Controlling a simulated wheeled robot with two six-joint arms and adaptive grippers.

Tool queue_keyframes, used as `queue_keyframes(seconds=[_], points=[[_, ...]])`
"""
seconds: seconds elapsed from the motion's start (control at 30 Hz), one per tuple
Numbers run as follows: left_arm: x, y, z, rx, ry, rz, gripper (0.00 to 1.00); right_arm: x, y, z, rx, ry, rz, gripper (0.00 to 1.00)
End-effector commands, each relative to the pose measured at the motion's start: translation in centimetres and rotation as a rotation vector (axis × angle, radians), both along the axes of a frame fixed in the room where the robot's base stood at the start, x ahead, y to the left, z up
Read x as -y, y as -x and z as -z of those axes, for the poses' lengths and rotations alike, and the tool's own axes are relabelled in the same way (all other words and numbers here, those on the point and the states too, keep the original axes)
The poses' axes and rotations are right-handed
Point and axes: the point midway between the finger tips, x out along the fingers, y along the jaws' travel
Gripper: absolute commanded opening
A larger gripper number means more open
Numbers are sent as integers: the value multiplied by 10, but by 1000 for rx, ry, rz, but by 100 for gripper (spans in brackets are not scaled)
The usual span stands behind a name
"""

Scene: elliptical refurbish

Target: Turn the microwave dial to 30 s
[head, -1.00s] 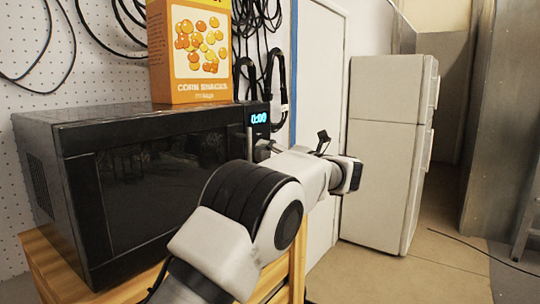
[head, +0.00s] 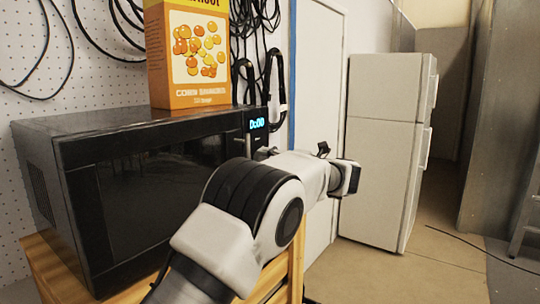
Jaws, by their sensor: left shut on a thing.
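The black microwave (head: 150,190) stands at the left on a wooden stand, its dark door facing me. Its lit blue display (head: 257,124) at the upper right of the front appears to read 0:00. My left gripper (head: 264,154) is at the control panel just below the display, with my arm in front of it. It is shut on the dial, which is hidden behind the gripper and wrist. My right gripper is out of view.
An orange corn snacks box (head: 200,95) stands on top of the microwave. The wooden stand (head: 42,268) is below it. Black cables (head: 262,60) hang on the pegboard wall behind. A white fridge (head: 385,150) stands at the right, with open floor in front.

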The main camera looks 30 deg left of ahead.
Motion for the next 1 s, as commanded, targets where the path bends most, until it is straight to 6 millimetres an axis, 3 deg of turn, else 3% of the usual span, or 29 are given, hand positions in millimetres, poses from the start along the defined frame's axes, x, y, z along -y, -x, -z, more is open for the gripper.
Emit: queue_keyframes(seconds=[0.33,0.93,0.97,1.0], points=[[-1,0,-4,-199,-27,-2,6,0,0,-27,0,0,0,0],[-1,0,-2,-256,-36,-3,6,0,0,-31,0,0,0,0],[-1,0,-2,-256,-36,-3,48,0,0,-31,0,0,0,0],[-1,0,-2,-256,-36,-3,62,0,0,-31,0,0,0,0]])
